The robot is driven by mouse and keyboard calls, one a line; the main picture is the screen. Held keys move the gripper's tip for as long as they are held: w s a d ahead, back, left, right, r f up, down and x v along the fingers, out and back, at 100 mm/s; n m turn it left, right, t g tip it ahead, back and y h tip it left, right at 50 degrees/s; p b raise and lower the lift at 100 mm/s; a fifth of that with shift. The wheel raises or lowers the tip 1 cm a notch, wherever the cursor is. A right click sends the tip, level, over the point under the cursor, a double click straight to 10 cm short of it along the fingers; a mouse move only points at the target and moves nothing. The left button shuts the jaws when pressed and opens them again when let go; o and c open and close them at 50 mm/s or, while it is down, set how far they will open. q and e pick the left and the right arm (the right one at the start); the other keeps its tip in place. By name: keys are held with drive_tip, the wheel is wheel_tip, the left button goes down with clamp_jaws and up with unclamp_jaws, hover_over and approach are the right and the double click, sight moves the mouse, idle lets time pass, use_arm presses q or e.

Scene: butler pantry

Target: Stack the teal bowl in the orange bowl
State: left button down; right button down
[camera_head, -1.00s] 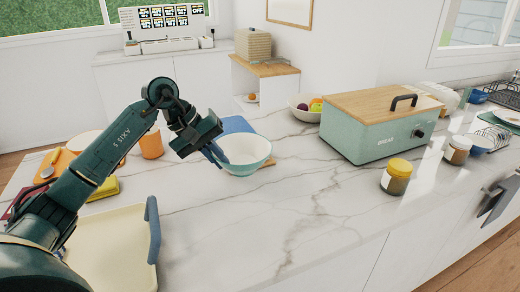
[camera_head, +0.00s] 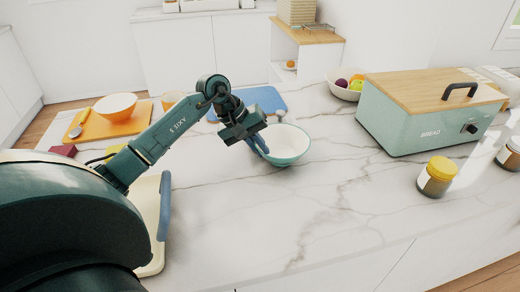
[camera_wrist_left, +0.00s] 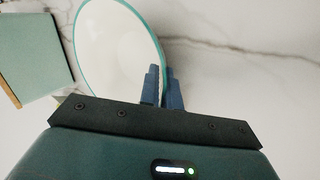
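The teal bowl (camera_head: 287,150), white inside with a teal rim, is at the middle of the counter. My left gripper (camera_head: 262,146) is at its left side, with blue fingers pinching the rim. In the left wrist view, the fingers (camera_wrist_left: 163,90) stand close together on either side of the rim of the bowl (camera_wrist_left: 115,50). The bowl seems slightly raised; its clearance from the counter is hard to tell. The orange bowl (camera_head: 115,107), pale inside, sits on an orange board (camera_head: 95,127) at the back left. My right gripper is out of view.
A teal bread box (camera_head: 400,125) with a wooden lid stands right, a yellow-lidded jar (camera_head: 437,178) before it. A fruit bowl (camera_head: 343,90) and a blue mat (camera_head: 262,99) lie behind. A cream tray (camera_head: 150,205) is at left. The front counter is clear.

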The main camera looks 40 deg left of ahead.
use_arm(q)
drive_tip(key=shift+f, duration=0.8)
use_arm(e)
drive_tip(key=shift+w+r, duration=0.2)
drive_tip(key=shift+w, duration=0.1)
use_arm(q)
drive_tip(key=shift+f, duration=0.15)
drive_tip(key=c, duration=1.6)
unclamp_jaws()
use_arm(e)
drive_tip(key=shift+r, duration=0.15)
